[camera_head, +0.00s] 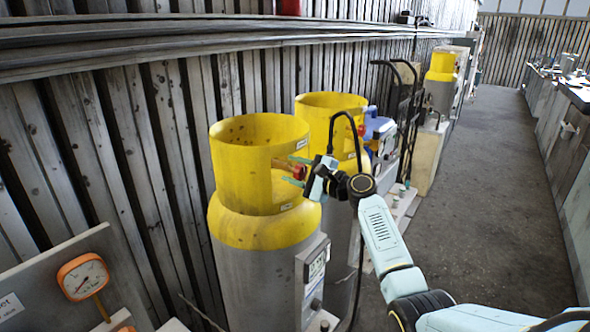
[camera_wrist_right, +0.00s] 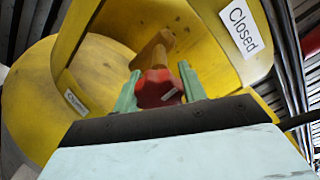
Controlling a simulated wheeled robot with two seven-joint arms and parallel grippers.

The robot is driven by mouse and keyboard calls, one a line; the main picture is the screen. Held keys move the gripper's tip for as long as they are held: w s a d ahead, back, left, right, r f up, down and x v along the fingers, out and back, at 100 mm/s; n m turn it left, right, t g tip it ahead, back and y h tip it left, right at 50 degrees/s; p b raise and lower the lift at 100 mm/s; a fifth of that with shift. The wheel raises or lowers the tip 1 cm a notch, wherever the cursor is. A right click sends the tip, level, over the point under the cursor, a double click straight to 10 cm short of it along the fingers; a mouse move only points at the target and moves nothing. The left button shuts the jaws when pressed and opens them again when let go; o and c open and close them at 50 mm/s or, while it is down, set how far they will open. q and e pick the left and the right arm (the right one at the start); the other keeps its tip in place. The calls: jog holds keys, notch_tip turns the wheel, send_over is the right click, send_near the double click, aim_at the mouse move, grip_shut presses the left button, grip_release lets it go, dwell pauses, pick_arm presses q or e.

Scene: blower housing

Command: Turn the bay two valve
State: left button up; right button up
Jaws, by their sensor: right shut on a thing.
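A grey gas cylinder with a yellow collar (camera_head: 240,150) stands nearest, against the wall. Its red valve knob (camera_head: 299,171) sits in the collar's opening. My right gripper (camera_head: 297,171) reaches in from the right and is shut on the knob. In the right wrist view the red knob (camera_wrist_right: 155,88) on a brass stem (camera_wrist_right: 153,52) sits between the green fingers (camera_wrist_right: 160,88). A "Closed" label (camera_wrist_right: 240,28) is on the collar's inner wall, and a smaller label (camera_wrist_right: 75,102) is on the other side. My left gripper is not in view.
A second yellow-collared cylinder (camera_head: 330,104) stands just behind, with a black hose (camera_head: 334,128) near my gripper. A box with a display (camera_head: 313,264) is on the near cylinder's front. An orange gauge (camera_head: 82,277) is at lower left. The aisle floor (camera_head: 480,190) is clear.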

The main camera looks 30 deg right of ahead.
jog(key=shift+m, duration=0.3)
jog(key=o, duration=1)
jog(key=shift+c, duration=0.2)
jog(key=b+v, duration=0.2)
jog(key=v, duration=1.1)
jog(key=shift+s+b, duration=0.2)
jog(key=shift+b, duration=0.2)
jog(key=shift+d+f, duration=0.1)
